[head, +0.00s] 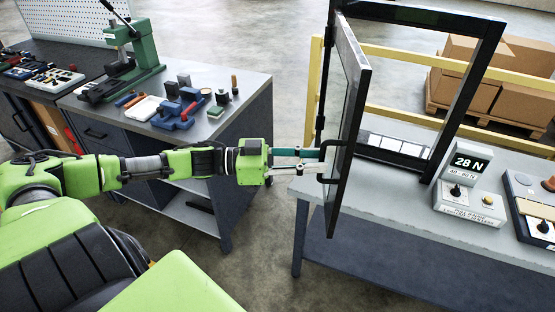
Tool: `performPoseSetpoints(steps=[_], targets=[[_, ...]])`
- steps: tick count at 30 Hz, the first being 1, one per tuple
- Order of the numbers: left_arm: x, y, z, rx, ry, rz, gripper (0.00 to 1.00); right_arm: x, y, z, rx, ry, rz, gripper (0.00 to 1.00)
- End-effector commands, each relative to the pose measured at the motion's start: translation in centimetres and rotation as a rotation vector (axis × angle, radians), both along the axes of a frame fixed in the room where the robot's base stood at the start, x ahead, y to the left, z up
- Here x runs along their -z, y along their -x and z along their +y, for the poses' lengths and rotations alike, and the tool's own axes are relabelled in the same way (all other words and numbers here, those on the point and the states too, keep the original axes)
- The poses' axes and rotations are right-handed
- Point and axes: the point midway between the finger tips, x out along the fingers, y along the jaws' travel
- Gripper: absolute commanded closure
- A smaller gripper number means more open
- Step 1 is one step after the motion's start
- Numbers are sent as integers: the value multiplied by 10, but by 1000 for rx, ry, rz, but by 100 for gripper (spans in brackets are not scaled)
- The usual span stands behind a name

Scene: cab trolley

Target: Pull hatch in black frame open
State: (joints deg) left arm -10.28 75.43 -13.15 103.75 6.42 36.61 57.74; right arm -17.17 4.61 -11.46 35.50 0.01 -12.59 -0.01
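The hatch (348,130) is a dark panel hinged on the left side of the black frame (460,105), which stands upright on a grey table. The hatch is swung out towards me, well away from the frame's opening, and shows nearly edge-on. A black handle (325,161) sits on its lower part. My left gripper (318,160) reaches in from the left, with its fingers at the handle. The fingertips are partly hidden at the handle, so I cannot tell whether they grip it. My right gripper is not in view.
A display box (468,190) reading "28 N" and another control box (532,205) stand on the table (390,215) right of the frame. A workbench (245,90) with tools is at left. Yellow rails (400,56) and cartons (520,85) are behind. Floor between benches is clear.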

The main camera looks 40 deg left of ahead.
Motion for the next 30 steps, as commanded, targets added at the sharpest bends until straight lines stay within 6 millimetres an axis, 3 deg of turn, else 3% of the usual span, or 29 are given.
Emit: performPoseSetpoints(steps=[30], targets=[[1, 47, 54, -1, 1, 2, 75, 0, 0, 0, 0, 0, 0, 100]])
